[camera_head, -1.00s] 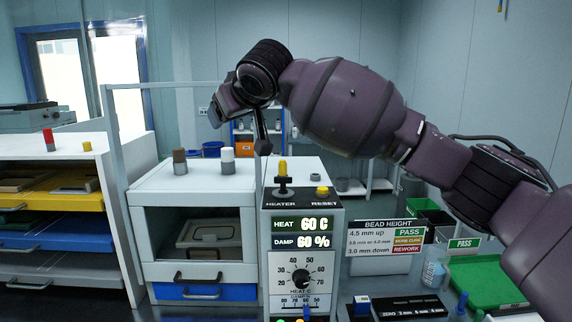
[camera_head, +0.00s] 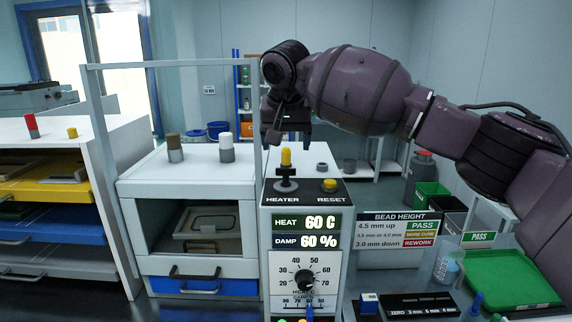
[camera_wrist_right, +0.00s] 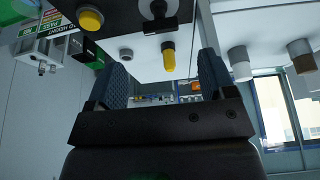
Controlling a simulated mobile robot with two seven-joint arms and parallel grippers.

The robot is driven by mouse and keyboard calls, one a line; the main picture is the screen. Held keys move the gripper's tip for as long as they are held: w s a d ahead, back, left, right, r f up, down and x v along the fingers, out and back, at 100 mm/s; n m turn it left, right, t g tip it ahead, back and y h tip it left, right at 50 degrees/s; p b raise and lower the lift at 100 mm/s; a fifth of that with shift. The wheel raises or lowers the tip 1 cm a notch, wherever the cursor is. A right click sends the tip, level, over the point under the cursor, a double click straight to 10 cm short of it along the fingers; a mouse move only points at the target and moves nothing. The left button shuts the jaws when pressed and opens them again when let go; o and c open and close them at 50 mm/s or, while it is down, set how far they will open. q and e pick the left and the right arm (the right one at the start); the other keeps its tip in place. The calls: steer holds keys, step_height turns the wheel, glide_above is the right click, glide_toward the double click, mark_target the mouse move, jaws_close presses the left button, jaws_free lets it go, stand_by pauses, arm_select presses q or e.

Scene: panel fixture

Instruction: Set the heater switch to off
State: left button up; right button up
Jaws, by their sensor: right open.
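In the wrist view the gripper (camera_wrist_right: 164,72) is open and empty. My left gripper is not in view.
A yellow RESET button (camera_head: 330,185) sits right of the switch. A thin grey frame post (camera_head: 257,120) rises close to the left. A white cabinet (camera_head: 200,188) with brown-topped and white-topped knobs stands left. A bead height sign (camera_head: 397,230) stands right.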

mark_target(286, 169)
steer(key=p+x, duration=0.1)
steer(key=x, duration=0.5)
steer(key=shift+w+f, duration=0.35)
steer(key=shift+f, duration=0.4)
steer(key=shift+c, duration=0.2)
steer(key=c, duration=0.9)
